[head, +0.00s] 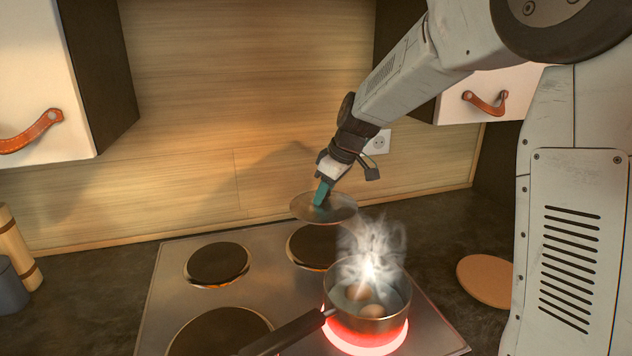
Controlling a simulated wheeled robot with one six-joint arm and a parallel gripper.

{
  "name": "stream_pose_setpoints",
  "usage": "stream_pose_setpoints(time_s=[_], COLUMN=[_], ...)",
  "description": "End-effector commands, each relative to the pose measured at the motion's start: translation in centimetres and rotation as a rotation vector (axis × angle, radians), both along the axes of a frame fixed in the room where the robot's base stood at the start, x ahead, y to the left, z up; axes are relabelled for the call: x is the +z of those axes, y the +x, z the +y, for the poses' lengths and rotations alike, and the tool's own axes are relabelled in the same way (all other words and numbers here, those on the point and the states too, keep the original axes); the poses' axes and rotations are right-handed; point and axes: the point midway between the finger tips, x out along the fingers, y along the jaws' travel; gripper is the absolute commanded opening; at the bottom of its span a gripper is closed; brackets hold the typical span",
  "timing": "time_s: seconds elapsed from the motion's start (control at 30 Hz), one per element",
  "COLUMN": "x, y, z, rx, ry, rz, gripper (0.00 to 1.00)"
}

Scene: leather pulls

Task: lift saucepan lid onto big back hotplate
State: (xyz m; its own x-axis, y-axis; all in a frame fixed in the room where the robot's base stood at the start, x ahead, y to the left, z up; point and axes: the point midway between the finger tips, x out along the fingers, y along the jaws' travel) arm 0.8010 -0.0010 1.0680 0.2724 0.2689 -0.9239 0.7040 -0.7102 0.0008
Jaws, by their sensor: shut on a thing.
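My gripper (321,193) is shut on the knob of the saucepan lid (340,207); its teal fingertips hide the knob. The lid is a round, thin disc, held roughly level in the air. In the head view it appears just above the back right hotplate (308,247), apart from it. The back left hotplate (217,263) is dark and bare. I cannot tell surely which back hotplate is bigger. The open saucepan (342,309) stands on the glowing red front right hotplate (362,342), with brown eggs inside and steam rising.
The pan's dark handle (283,334) points to the lower left, over the steel hob (165,290). A large front left hotplate (220,335) is bare. A round wooden board (487,279) lies at right. Cupboards with leather pulls (485,103) hang above. A grey container (12,287) stands at far left.

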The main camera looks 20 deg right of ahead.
Motion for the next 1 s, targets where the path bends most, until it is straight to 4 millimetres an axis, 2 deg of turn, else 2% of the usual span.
stream_pose_setpoints(time_s=[0.17, 0.7, 1.0], x=[-0.7, -6.9, -9.2], y=[0.0, 0.0, 0.0], z=[0.2, 0.4, 0.3], rx=[0.003, 0.004, 0.004], ry=[0.000, 0.000, 0.000], rz=[0.001, 0.002, 0.001], gripper=[0.04, 0.04, 0.04])
